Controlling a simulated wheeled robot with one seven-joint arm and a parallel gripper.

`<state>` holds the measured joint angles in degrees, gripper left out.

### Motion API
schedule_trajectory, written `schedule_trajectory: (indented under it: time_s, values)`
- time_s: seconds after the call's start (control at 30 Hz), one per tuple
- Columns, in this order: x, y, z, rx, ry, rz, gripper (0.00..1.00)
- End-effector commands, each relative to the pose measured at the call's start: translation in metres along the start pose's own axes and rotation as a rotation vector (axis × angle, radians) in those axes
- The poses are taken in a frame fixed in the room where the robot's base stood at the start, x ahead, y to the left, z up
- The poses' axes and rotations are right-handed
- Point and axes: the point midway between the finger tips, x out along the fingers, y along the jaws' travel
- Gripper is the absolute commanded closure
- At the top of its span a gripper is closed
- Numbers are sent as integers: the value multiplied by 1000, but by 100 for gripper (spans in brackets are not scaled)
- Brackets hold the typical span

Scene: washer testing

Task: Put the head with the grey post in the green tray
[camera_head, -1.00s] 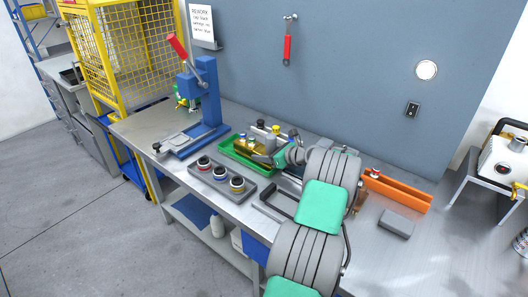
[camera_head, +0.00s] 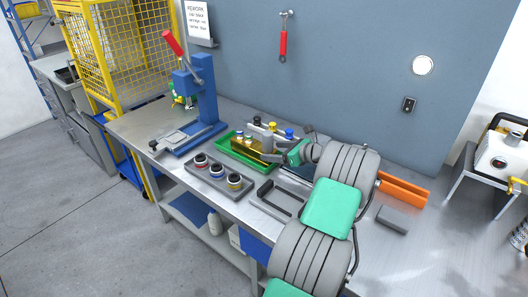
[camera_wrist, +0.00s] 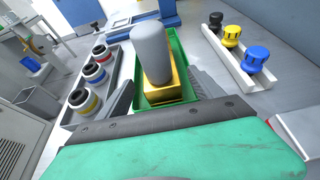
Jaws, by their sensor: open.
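The head with the grey post has a brass-coloured block body (camera_head: 240,149) and a thick grey post (camera_wrist: 151,52) standing up from it. Its block also shows in the wrist view (camera_wrist: 160,98). It is within the green tray (camera_head: 223,142), apparently resting on the floor; its underside is hidden. The tray (camera_wrist: 177,48) shows around it in the wrist view. My gripper (camera_wrist: 163,82) is open, with one finger on each side of the block and gaps visible. In the head view my gripper (camera_head: 268,153) is at the tray's right end.
A grey holder (camera_head: 215,177) with several ringed round parts lies in front of the tray. A pale rack (camera_wrist: 238,65) with black, yellow and blue knobs stands to the right in the wrist view. A blue press (camera_head: 203,100) stands left; an orange bin (camera_head: 405,190) lies right.

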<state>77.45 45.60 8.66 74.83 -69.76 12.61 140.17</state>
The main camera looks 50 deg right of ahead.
Motion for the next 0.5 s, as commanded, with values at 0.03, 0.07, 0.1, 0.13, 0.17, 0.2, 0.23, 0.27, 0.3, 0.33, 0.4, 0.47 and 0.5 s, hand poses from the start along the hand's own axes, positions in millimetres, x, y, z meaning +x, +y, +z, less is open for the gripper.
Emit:
schedule_trajectory:
  time_s: [0.03, 0.07, 0.1, 0.13, 0.17, 0.2, 0.23, 0.27, 0.3, 0.33, 0.4, 0.47, 0.5]
  values:
    - [-13, -1, -1, 1, 0, -2, 24]
    - [-20, -1, -1, 0, 0, -3, 24]
    - [-28, -1, 0, -1, 0, -3, 24]
    - [-33, 0, 0, 0, 0, -1, 24]
    - [-37, 0, -1, 0, 0, -1, 24]
    - [-42, 0, -1, 0, 0, -1, 24]
    - [-44, 0, 0, 0, 0, 0, 24]
    - [-46, 0, 0, 0, 0, 0, 24]
    - [-48, 0, 0, 0, -1, 1, 24]
    - [-49, 0, 0, 0, -1, 1, 24]
    - [-49, 0, 0, 0, 0, 1, 24]
    - [-49, 0, 0, 0, 0, 1, 24]
    - [-49, 0, 0, 0, 0, 1, 24]
